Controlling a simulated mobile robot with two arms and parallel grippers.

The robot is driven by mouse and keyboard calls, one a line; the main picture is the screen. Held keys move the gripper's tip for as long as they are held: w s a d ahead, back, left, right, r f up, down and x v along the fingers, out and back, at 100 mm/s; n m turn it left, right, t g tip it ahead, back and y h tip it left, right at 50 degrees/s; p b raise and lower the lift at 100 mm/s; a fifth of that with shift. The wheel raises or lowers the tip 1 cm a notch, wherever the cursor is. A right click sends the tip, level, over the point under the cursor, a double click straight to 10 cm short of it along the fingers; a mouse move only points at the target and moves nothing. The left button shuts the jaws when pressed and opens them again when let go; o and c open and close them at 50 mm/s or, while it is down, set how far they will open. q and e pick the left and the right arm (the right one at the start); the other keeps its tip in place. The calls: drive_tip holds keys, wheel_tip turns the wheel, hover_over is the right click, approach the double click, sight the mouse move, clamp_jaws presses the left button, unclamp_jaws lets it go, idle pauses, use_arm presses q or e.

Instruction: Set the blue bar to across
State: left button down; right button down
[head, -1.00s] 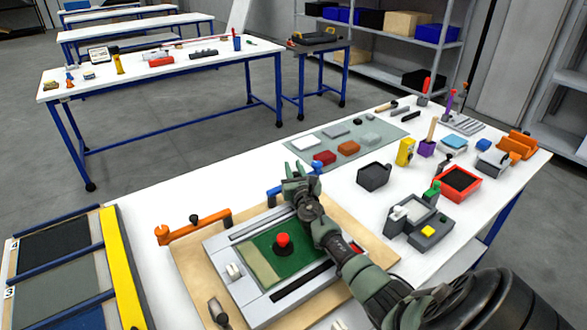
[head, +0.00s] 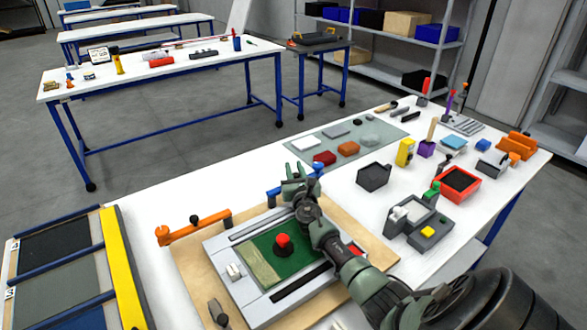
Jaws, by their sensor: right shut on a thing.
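The blue bar (head: 273,192) is at the back edge of the wooden board (head: 185,270), beyond the grey panel with the green field. Its blue knob (head: 318,167) shows just right of my right gripper (head: 294,172). The middle of the bar is hidden behind the gripper, so its exact angle is hard to tell. My right gripper is at the bar, shut on it as far as I can see. My left gripper is not in view.
An orange bar (head: 195,229) with a black knob lies at the board's back left. A red knob (head: 283,243) stands on the green field. A black open box (head: 373,177) stands right of the gripper. A yellow-edged rack (head: 122,265) is at left.

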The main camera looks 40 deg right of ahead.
drive_tip(key=shift+s+m+g+h+p, duration=0.3)
drive_tip(key=shift+s+m+g+h, duration=0.15)
drive_tip(key=shift+h, duration=0.25)
drive_tip(key=c, duration=1.2)
unclamp_jaws()
drive_tip(key=shift+s, duration=0.1)
drive_tip(key=shift+c, duration=0.2)
drive_tip(key=shift+p+v, duration=0.4)
drive_tip(key=shift+v, duration=3.45)
drive_tip(key=shift+c, duration=0.3)
